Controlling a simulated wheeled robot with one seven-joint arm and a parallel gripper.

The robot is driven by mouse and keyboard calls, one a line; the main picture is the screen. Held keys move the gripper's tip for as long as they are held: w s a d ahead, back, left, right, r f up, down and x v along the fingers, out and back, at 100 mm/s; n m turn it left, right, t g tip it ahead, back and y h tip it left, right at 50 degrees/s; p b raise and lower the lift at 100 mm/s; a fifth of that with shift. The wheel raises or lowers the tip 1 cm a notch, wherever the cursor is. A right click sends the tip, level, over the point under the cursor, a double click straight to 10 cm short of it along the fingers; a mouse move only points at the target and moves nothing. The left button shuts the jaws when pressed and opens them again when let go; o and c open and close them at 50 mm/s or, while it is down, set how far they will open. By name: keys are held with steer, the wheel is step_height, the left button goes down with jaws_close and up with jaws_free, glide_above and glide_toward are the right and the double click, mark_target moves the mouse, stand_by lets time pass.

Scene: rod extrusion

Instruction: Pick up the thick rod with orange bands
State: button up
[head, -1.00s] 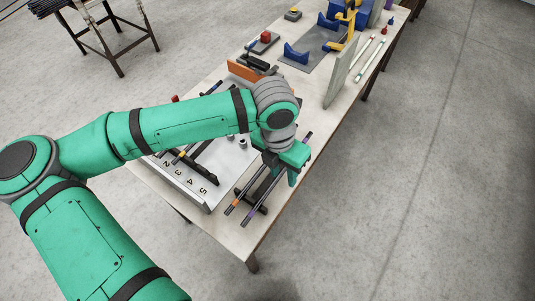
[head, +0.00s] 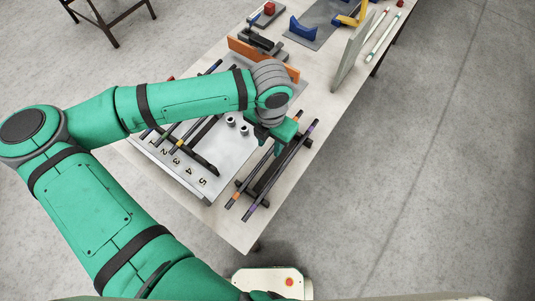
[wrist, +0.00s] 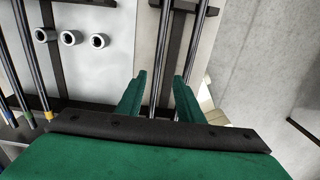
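The rod with orange bands (head: 250,174) lies on a dark rack near the table's right edge, left of a similar rod with purple bands (head: 282,164). In the wrist view, my gripper (wrist: 159,76) is open. A dark rod (wrist: 160,45) runs between its two fingers, and a second rod (wrist: 194,45) passes by the right finger. No bands show on these two there. I cannot tell how far the fingers are above the rods.
A grey tray (head: 222,165) with numbered slots and several banded rods lies left of the rack. Small grey cylinders (head: 230,121) stand on it. An orange upright plate (head: 262,58) and a pale upright panel (head: 355,55) stand farther back. Floor is free to the right.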

mark_target(267, 154)
steer(key=shift+s+a+f, duration=0.1)
steer(key=shift+f, duration=0.35)
steer(key=shift+a+f, duration=0.15)
steer(key=shift+f, duration=0.9)
steer(key=shift+a+f, duration=0.1)
steer(key=shift+f, duration=0.95)
jaws_close()
